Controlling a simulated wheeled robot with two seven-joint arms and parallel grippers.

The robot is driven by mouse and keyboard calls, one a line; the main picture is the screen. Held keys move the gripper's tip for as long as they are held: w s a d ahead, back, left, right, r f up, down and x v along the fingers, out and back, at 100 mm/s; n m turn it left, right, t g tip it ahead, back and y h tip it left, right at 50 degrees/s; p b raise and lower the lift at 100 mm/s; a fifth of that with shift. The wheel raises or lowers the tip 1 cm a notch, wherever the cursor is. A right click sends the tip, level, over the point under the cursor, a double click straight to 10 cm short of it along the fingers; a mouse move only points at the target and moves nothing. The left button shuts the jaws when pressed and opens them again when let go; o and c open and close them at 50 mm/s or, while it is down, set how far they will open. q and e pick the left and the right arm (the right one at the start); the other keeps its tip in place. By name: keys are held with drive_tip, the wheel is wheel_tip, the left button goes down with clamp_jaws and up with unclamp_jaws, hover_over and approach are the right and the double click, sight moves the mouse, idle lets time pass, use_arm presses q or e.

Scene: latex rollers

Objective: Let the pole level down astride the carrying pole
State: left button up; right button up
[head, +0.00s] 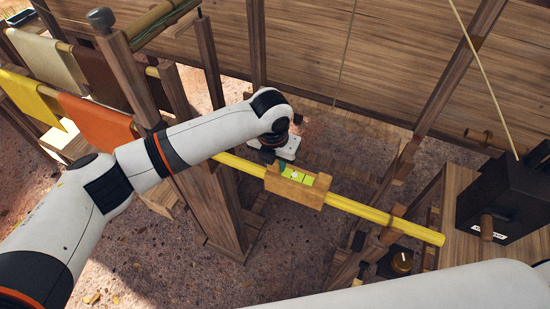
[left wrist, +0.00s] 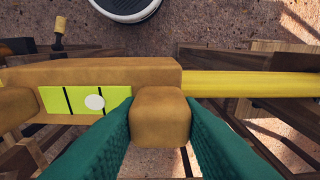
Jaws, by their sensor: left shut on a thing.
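The pole level is a tan wooden block (head: 299,196) with a yellow-green vial, in line with the yellow carrying pole (head: 375,214). My left gripper (head: 278,163) is at the level's left end in the head view. In the left wrist view the teal fingers (left wrist: 160,108) are shut on the level's end knob. The level's body (left wrist: 100,73) covers part of the pole (left wrist: 250,84) there. A white bubble (left wrist: 95,102) shows in the vial near the right-hand black line. Whether the level's underside touches the pole is hidden. My right gripper is out of view.
Wooden posts (head: 205,190) stand left of the level, and a rack with orange and yellow sheets (head: 97,121) is at the far left. A black box with a wooden knob (head: 505,195) stands right of the pole's end. A wooden wall (head: 350,65) is behind.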

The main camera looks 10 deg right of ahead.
use_arm(q)
drive_tip(key=shift+f, duration=0.25)
idle(0.4)
